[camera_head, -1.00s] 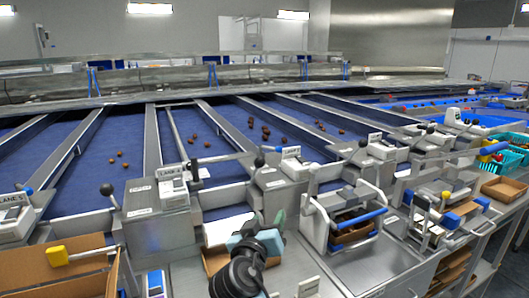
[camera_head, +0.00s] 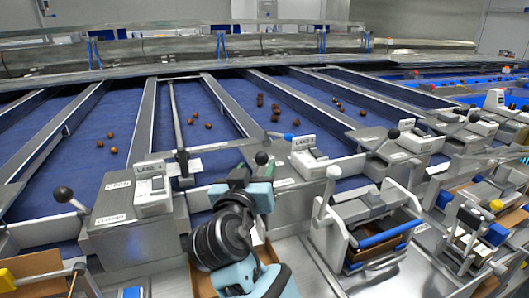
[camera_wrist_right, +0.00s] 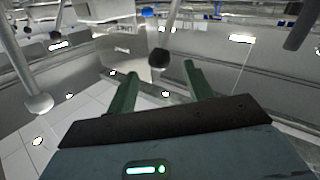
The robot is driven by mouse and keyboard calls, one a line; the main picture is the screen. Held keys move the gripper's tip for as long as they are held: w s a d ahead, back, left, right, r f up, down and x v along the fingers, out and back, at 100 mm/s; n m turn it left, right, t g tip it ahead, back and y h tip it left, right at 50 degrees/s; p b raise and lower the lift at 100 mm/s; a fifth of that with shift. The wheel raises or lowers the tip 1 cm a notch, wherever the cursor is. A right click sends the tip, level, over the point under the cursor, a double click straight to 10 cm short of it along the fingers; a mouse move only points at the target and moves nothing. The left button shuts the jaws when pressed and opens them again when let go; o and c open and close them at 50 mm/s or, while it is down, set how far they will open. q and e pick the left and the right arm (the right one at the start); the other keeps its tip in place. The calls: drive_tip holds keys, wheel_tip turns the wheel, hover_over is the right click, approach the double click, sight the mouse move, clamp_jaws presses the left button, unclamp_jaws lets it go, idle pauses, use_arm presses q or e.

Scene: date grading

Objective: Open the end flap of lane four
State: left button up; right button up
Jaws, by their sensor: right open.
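The grey box marked lane four (camera_head: 152,190) stands at the end of the belts, with small plates reading open and closed. A lever with a black ball knob (camera_head: 63,194) stands left of it. Another black knob (camera_head: 262,158) stands to its right, by the lane three box (camera_head: 308,158). The frames do not settle which lever serves lane four. My right gripper (camera_head: 240,174) is near the right-hand knob. In the right wrist view its green fingers (camera_wrist_right: 157,88) are apart and empty; a dark knob (camera_wrist_right: 158,58) shows beyond, between them. My left gripper is out of view.
Metal dividers separate the blue belts (camera_head: 100,150), where several dates (camera_head: 275,118) lie. A white-handled frame (camera_head: 345,225) stands close right of my right arm. A cardboard box (camera_head: 35,272) is at the lower left. The air above the belts looks clear.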

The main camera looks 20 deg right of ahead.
sight(264, 154)
drive_tip(key=shift+p+x, duration=0.45)
drive_tip(key=shift+x, duration=3.5)
drive_tip(key=shift+c, duration=0.4)
clamp_jaws()
